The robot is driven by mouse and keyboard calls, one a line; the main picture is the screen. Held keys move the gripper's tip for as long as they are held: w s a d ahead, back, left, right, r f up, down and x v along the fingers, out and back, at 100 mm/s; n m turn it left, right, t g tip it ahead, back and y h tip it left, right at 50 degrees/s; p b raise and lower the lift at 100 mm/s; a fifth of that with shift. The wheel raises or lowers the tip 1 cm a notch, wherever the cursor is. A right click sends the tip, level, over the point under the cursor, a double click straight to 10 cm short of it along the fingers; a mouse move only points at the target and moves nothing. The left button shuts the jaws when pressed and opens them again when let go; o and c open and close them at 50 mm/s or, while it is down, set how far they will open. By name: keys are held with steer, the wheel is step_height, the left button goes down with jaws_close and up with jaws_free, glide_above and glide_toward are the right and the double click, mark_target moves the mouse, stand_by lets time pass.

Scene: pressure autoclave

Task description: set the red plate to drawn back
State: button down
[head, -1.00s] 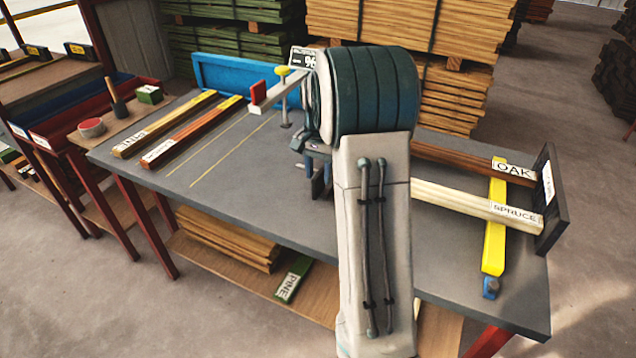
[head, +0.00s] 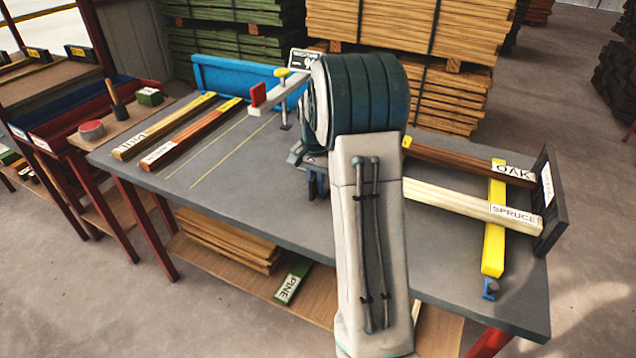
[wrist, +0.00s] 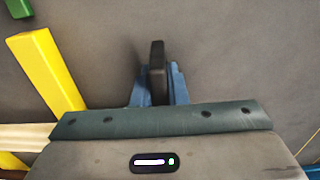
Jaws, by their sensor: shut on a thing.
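The red plate (head: 258,95) stands upright at the left end of a pale bar (head: 277,95), at the back of the grey table. A yellow knob (head: 282,73) tops a post beside the bar. The bar's right end is hidden behind my arm. In the wrist view my gripper (wrist: 158,92) has its blue fingers on both sides of a dark upright piece (wrist: 157,62) and is shut on it. What this piece belongs to cannot be told. In the head view my arm hides most of the gripper, which is low over the table, nearer than the red plate.
Two labelled boards (head: 192,133) lie left on the table (head: 250,210). A blue trough (head: 235,78) is behind. Oak (head: 470,160) and spruce (head: 470,203) beams reach a black end plate (head: 550,200) at right, over a yellow bar (head: 494,240). The left front tabletop is clear.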

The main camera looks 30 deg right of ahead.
steer(key=w+a+p, duration=0.1)
steer(key=w+a, duration=0.3)
steer(key=w, duration=0.1)
steer(key=w+a+p, duration=0.1)
steer(key=w+a, duration=0.1)
steer(key=shift+w+r+p, duration=0.15)
steer(key=shift+w+p, duration=0.15)
steer(key=shift+w, duration=0.05)
steer(key=c, duration=1.4)
jaws_free()
steer(key=shift+w+a, duration=0.1)
steer(key=shift+a, duration=0.05)
steer(key=shift+c, duration=0.2)
steer(key=shift+r, duration=0.1)
step_height(320, 180, up, 14)
steer(key=shift+f, duration=0.25)
